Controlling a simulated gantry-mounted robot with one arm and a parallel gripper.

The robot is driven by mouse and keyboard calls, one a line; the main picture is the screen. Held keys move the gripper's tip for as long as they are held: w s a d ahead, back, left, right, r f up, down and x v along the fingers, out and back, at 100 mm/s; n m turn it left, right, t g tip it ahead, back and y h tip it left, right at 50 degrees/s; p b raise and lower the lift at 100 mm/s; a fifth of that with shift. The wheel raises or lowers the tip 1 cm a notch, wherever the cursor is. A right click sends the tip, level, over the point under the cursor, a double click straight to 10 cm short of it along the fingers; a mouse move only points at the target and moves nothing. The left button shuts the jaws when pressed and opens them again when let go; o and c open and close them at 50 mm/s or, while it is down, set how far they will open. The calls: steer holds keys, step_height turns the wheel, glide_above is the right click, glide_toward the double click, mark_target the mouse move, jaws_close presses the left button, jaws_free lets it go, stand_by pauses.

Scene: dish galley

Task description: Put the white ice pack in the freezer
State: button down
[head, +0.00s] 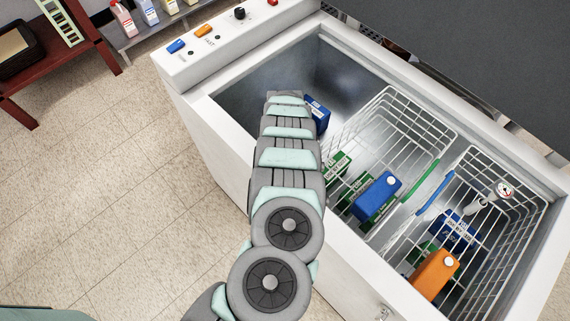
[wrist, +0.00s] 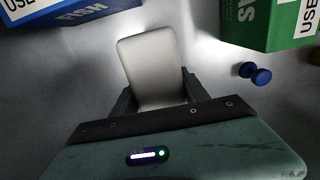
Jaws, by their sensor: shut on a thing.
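The white ice pack (wrist: 150,55) is a pale, rounded slab between the dark fingers of my gripper (wrist: 157,88) in the wrist view. My gripper is shut on it. The freezer (head: 207,150) is an open white chest in the head view, with a grey metal interior. My arm reaches over its front rim into the left part. The arm hides my gripper and the ice pack in the head view. I cannot tell whether the pack touches the freezer floor.
A blue fish box (wrist: 75,14) and a green box (wrist: 265,22) stand close on either side. A small blue plug (wrist: 254,73) is at right. Wire baskets (head: 400,110) hold a blue pack (head: 375,197) and an orange pack (head: 433,274). Bare interior (head: 300,75) shows at the far left.

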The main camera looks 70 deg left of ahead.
steer(key=shift+f+b, duration=0.8)
steer(key=shift+f, duration=1.5)
steer(key=shift+w+a+r, duration=0.1)
steer(key=shift+f, duration=0.25)
steer(key=c, duration=0.6)
jaws_free()
steer(key=shift+r, duration=0.1)
step_height(320, 180, up, 11)
steer(key=p, duration=0.4)
steer(key=shift+r, duration=0.65)
